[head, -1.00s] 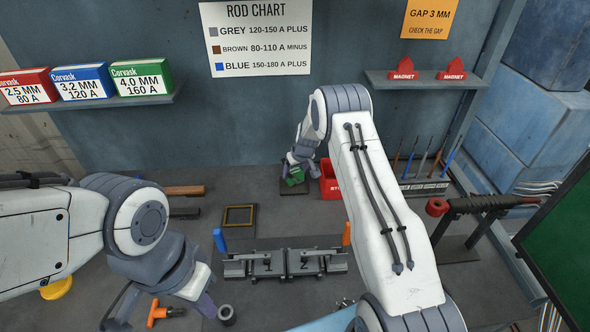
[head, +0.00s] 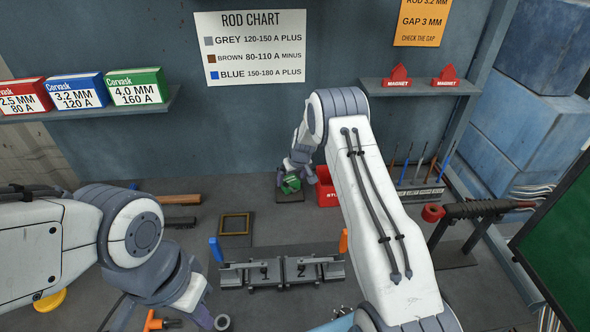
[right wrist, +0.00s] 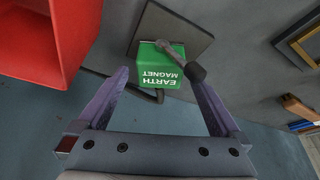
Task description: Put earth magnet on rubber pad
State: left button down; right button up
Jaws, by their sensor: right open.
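The green earth magnet (right wrist: 160,68), lettered and with a dark cable and knob, shows close up in the right wrist view. It overlaps the edge of the dark square rubber pad (right wrist: 188,32); I cannot tell whether it fully rests on it. My right gripper (right wrist: 158,82) is open, one finger on each side of the magnet, with gaps showing. In the head view my right gripper (head: 298,166) is over the magnet (head: 291,184) and pad (head: 290,197), near the back wall.
A red bin (head: 327,188) stands just right of the pad. A square brass-coloured frame (head: 235,225) lies to the left. A fixture with clamps (head: 282,272) stands in front. A torch on a stand (head: 475,210) is at right. Some bare bench lies between frame and pad.

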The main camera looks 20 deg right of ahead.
jog(key=b+v, duration=0.2)
jog(key=v, duration=0.8)
jog(key=s+a+r+n+g+y, duration=0.1)
jog(key=s+a+r, duration=0.3)
jog(key=s+a, duration=0.4)
jog(key=s+a+r+n+g, duration=0.1)
jog(key=s+a+r+n, duration=0.1)
jog(key=s+a+r, duration=0.6)
jog(key=s+a+n+g, duration=0.1)
jog(key=s+a, duration=0.2)
jog(key=s, duration=1)
jog(key=s+a+f+n+g, duration=0.1)
jog(key=s+a+n, duration=0.1)
jog(key=s, duration=1.1)
jog(key=shift+s+a+g, duration=0.2)
jog(key=shift+a+g, duration=0.1)
jog(key=shift+a, duration=0.05)
jog(key=shift+f, duration=0.1)
